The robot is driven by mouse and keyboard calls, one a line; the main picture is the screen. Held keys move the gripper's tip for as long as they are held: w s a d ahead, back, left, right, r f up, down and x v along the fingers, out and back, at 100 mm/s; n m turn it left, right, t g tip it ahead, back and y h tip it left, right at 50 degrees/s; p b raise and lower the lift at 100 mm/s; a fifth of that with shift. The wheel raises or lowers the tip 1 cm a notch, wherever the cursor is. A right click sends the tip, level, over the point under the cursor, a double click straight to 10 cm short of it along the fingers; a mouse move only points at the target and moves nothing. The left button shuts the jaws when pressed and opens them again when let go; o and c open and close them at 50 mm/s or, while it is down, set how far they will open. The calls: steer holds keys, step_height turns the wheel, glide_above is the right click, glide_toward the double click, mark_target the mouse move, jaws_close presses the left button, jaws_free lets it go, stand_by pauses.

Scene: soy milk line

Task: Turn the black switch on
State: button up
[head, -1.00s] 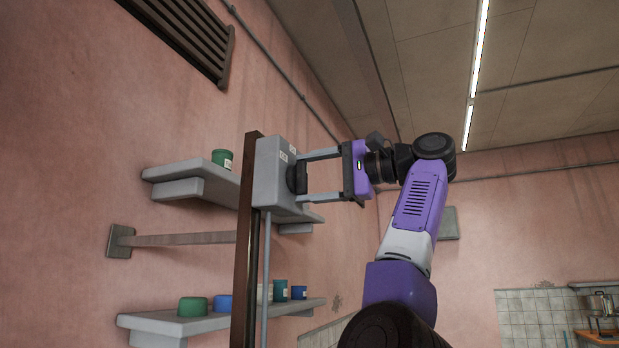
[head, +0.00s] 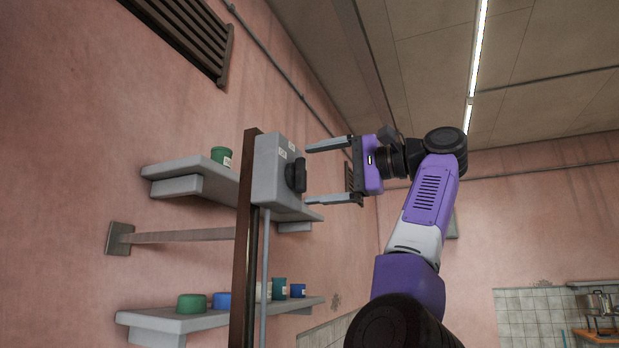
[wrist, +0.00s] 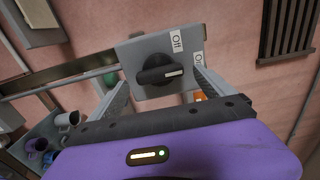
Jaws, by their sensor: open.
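The black switch (head: 297,175) is a rotary knob on the front of a grey box (head: 272,165). In the wrist view, the knob (wrist: 153,70) has a white pointer mark facing right. The mark lies nearer the "On" label (wrist: 198,60) than the "Off" label (wrist: 176,40), which is higher up. My gripper (head: 310,173) is open and empty, facing the knob. Its fingertips are just off the box front, one above and one below the knob in the head view, apart from it.
The box is on a brown upright post (head: 244,240) with a thin conduit below. Shelves on the pink wall hold a green canister (head: 221,156) and several cups and tins. A slatted vent (head: 185,35) is high on the wall. Free room lies right of the box.

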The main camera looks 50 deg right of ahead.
steer(key=b+v, duration=0.1)
steer(key=v, duration=0.4)
steer(key=shift+s+d, duration=0.1)
steer(key=shift+s, duration=0.2)
